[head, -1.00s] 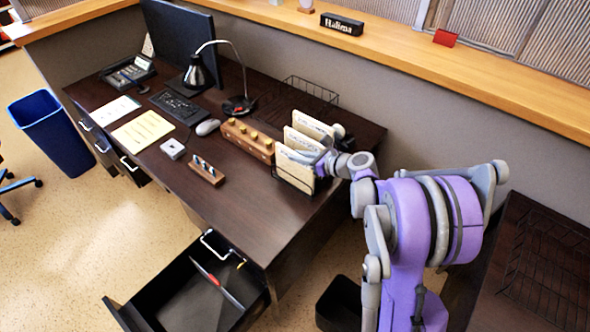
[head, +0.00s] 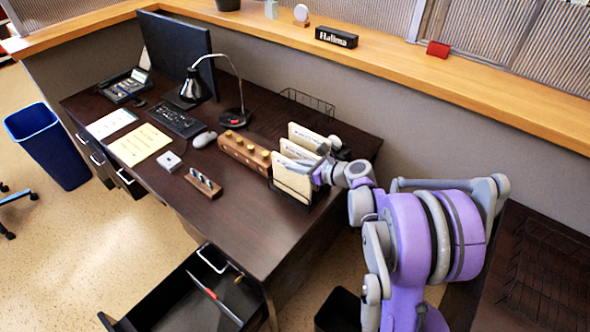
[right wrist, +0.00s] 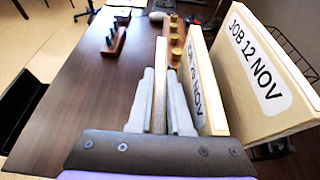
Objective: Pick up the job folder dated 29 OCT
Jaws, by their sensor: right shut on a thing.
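Several cream job folders stand upright in a dark rack at the right end of the desk. My right gripper (head: 318,172) is at the front folder (head: 291,182). In the right wrist view its two grey fingers (right wrist: 160,76) are shut on that folder's edge (right wrist: 160,92), one on each side. The held folder's label face is not readable. Beside it stands a folder whose label ends in NOV (right wrist: 207,85). Further right, a larger-looking folder (right wrist: 262,75) reads JOB 12 NOV. My left gripper is not in view.
A wooden block with brass knobs (head: 245,152) sits left of the rack. A small wooden stand (head: 203,182), papers, lamp (head: 194,88) and monitor (head: 178,55) occupy the desk. An open drawer (head: 195,300) juts out below. The desk front is clear.

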